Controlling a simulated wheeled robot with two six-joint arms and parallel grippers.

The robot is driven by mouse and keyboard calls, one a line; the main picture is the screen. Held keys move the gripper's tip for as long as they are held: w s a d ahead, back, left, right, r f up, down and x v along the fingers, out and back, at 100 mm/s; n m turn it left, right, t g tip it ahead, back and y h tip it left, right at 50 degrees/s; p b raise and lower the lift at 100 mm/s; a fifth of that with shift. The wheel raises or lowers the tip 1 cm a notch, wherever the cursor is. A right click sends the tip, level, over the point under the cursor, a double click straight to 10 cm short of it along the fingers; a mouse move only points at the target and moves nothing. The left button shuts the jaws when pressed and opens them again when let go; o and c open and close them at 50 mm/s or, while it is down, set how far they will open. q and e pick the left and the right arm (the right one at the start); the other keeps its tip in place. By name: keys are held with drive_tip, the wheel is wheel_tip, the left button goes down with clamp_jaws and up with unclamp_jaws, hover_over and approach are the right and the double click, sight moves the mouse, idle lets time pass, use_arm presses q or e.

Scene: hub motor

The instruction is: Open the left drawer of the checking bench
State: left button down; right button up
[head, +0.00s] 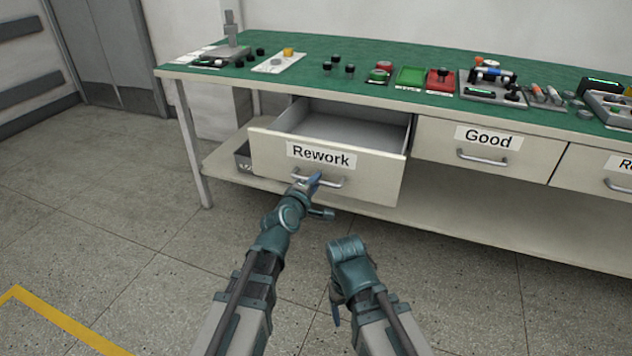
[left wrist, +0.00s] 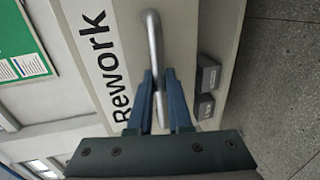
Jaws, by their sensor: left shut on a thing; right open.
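The left drawer (head: 270,155), labelled "Rework", is pulled out from the checking bench (head: 185,75), and its grey inside shows empty where visible. Its metal bar handle (head: 330,182) is on the front, below the label. My left gripper (head: 312,180) is shut on the handle (left wrist: 154,45). In the left wrist view its two blue fingers (left wrist: 160,95) sit on either side of the bar. My right gripper (head: 335,312) hangs low in front of the bench, apart from the drawer, pointing down and partly hidden by its own wrist.
The "Good" drawer (head: 530,160) to the right is shut. Another drawer (head: 585,180) at the right edge is also shut. Buttons, trays and parts stand on the green bench top (head: 330,55). A lower shelf (head: 450,215) runs under the drawers. The floor (head: 100,220) on the left is clear.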

use_arm(q)
drive_tip(key=c, duration=0.8)
unclamp_jaws()
drive_tip(key=shift+c, duration=0.2)
drive_tip(key=shift+s, duration=0.1)
